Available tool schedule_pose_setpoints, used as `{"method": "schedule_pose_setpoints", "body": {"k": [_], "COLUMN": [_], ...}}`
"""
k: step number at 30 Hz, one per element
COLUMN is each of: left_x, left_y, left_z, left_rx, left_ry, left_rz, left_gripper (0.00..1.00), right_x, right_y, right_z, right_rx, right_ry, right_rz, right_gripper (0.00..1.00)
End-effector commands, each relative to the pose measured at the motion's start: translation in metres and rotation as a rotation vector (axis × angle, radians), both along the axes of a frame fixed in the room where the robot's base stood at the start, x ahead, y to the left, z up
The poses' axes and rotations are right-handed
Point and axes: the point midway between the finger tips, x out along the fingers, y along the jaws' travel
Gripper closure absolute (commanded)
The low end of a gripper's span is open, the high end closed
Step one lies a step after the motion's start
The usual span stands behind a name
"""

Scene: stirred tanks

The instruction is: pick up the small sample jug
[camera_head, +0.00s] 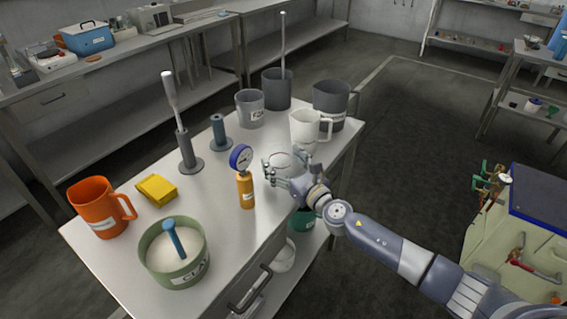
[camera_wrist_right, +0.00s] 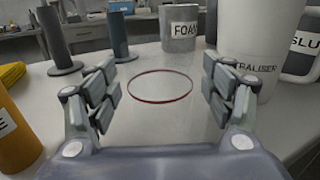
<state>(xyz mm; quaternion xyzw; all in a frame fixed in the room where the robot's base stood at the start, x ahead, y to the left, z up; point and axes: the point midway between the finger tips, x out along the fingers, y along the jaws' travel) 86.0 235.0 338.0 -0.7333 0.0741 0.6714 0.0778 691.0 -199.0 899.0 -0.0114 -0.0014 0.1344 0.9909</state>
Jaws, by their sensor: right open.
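A thin dark-red ring (camera_wrist_right: 160,101) shows between my right fingers in the right wrist view. It looks like the rim of a clear vessel, probably the small sample jug, whose walls are barely visible. In the head view a faint clear outline (camera_head: 281,157) with a reddish edge shows at the fingers, near the table's right side. My right gripper (camera_head: 280,168) is open, low over the table, with one finger on each side of the ring in the wrist view (camera_wrist_right: 160,95). I cannot tell whether the fingers touch it. My left gripper is not in view.
A white jug (camera_head: 304,127) stands just beyond my right gripper, with dark grey jug (camera_head: 332,101) and grey FOAM pot (camera_head: 250,108) behind. Orange jug (camera_head: 92,205) and green CLAY tub (camera_head: 172,275) are at left.

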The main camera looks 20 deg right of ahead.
Motion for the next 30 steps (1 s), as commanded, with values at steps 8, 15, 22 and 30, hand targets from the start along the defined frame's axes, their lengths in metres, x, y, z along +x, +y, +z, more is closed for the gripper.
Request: {"method": "schedule_pose_setpoints", "body": {"k": [8,15,22,30], "left_x": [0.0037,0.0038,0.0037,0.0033], "left_y": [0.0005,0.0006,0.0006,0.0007], "left_z": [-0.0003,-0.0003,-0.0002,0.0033], "left_rx": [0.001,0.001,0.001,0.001], "left_ry": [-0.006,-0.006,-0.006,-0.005], "left_rz": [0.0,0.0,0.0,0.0], "left_gripper": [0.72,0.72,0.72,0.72], "right_x": [0.0092,0.0089,0.0089,0.009], "right_y": [0.0027,0.0026,0.0024,0.0024], "right_z": [-0.0003,-0.0003,-0.0001,0.0052], "right_rx": [0.0,0.0,0.0,0.001], "right_ry": [0.001,0.001,0.0,0.0], "right_rz": [0.001,0.0,0.0,0.0], "right_gripper": [0.25,0.61,0.73,0.73]}}
